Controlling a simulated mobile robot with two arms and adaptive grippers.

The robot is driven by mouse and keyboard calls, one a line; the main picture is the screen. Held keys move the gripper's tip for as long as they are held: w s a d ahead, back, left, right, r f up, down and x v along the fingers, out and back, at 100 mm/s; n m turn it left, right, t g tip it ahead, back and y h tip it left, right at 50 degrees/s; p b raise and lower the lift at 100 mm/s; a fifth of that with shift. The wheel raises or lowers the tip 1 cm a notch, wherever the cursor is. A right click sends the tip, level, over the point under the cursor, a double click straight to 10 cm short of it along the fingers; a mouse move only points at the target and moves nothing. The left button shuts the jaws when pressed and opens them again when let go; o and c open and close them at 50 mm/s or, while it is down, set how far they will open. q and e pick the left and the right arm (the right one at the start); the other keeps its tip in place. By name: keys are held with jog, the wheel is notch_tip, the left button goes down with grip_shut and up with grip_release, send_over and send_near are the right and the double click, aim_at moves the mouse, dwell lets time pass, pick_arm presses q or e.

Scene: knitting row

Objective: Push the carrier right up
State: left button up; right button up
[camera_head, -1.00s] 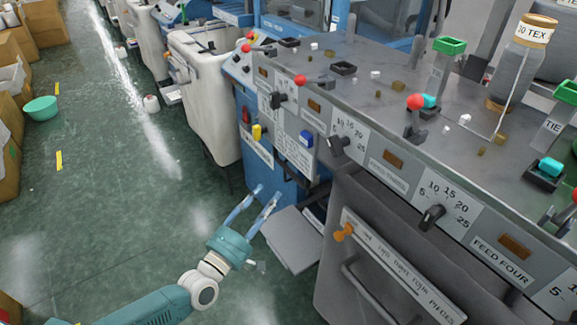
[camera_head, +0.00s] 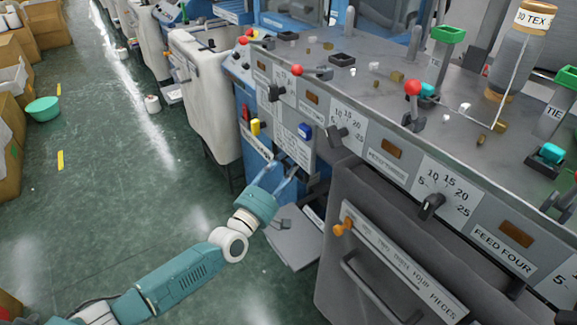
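No part is marked as the carrier, so I cannot tell which one it is. The end panel of the near grey machine carries a yellow block (camera_head: 255,127), a blue block (camera_head: 305,132) and a red block (camera_head: 245,113), with printed labels below. My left gripper (camera_head: 281,172) is in front of this panel, below the yellow and blue blocks. Its two fingers are apart with nothing visible between them. Whether the fingertips touch the panel cannot be told. My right gripper is out of view.
Red-knobbed levers (camera_head: 412,88) and dials (camera_head: 431,206) line the machine's top and front. A grey plate (camera_head: 292,245) sits low beside my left gripper. A cream bin (camera_head: 203,95) stands behind. The green floor (camera_head: 110,200) to the left is largely open; a teal bowl (camera_head: 42,108) lies there.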

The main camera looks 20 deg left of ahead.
pick_arm(q)
grip_shut()
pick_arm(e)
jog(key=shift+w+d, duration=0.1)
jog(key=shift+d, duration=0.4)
pick_arm(q)
jog(key=shift+r, duration=0.1)
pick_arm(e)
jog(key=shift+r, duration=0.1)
